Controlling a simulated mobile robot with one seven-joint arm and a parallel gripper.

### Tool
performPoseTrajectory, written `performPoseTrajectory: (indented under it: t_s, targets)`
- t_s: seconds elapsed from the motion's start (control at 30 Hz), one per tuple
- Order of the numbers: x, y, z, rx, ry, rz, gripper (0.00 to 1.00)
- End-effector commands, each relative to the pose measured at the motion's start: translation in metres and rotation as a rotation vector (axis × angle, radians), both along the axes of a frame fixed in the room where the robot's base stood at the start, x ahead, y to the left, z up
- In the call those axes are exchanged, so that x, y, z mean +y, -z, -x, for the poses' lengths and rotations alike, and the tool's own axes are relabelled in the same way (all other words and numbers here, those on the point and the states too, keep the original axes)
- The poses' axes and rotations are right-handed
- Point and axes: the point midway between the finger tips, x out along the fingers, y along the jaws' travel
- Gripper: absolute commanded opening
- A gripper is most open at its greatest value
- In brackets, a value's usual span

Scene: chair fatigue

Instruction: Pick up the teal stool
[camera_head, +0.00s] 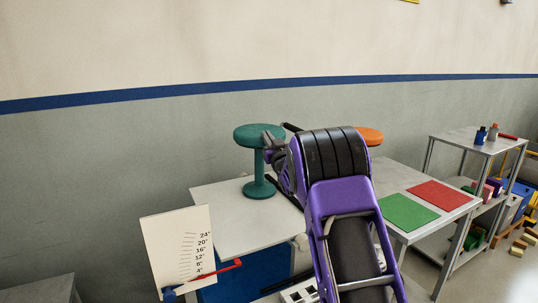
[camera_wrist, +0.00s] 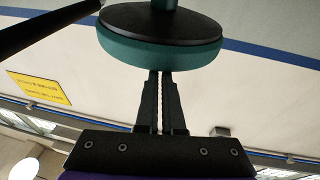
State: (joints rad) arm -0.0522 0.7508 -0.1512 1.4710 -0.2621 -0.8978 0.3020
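The teal stool (camera_head: 256,136) stands upright on the left part of the grey table, with a round seat, thin stem and round base. My gripper (camera_head: 268,143) is just right of its upper part, overlapping the seat's right edge in the head view. In the wrist view the stool's seat (camera_wrist: 165,55) shows a teal rim and dark underside, with a bit of stem above. The two dark fingers (camera_wrist: 160,85) lie almost together with only a thin gap and nothing visible between them. Their tips end at the rim and look hidden behind it; contact cannot be told.
An orange stool (camera_head: 370,136) is partly hidden behind my arm. The table (camera_head: 232,222) bears a green mat (camera_head: 407,212) and a red mat (camera_head: 440,195) at right. A height chart (camera_head: 172,240) stands at front left. A shelf (camera_head: 462,140) is far right.

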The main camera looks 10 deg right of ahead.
Motion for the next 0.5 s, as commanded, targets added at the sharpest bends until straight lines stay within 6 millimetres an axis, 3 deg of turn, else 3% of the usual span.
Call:
performPoseTrajectory:
  t_s: [0.03, 0.5]
  targets:
    - [-0.019, 0.089, -0.001, 0.226, 0.058, 0.023, 0.00]
    - [-0.019, 0.071, -0.002, 0.208, 0.058, 0.021, 0.00]
